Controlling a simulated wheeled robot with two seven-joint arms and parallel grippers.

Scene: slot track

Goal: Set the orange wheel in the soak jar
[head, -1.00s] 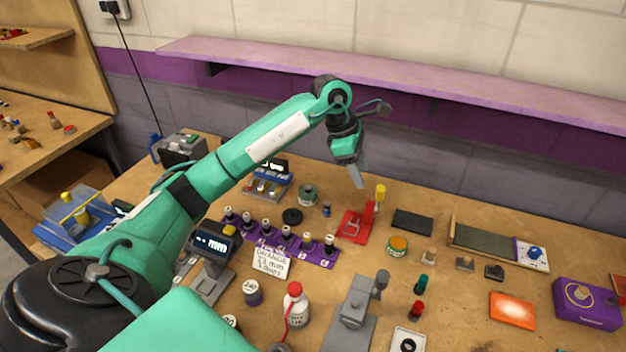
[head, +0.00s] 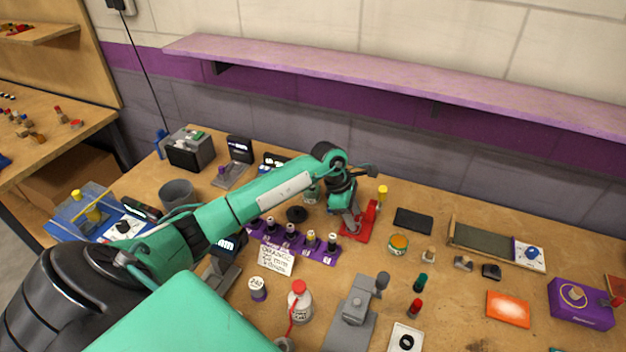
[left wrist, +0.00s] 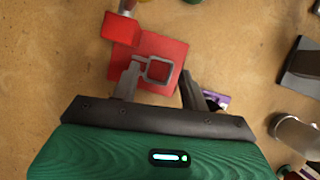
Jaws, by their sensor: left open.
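My left gripper (head: 352,222) is open and points down at a red stand (head: 370,218). In the left wrist view the open fingers (left wrist: 158,80) lie over the red plate (left wrist: 153,49), with a grey square frame (left wrist: 158,69) between them. Nothing is clearly held. I cannot pick out an orange wheel for certain. A purple rack (head: 322,255) holds several small dark-topped pieces, partly hidden by my arm. A round tin with an orange label (head: 398,243) stands right of the red stand.
A handwritten card (head: 277,260) leans before the rack. A white bottle with a red cap (head: 299,300) and a grey device (head: 352,314) stand in front. A dark pad (head: 413,220) lies to the right. A purple shelf (head: 400,88) runs along the wall.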

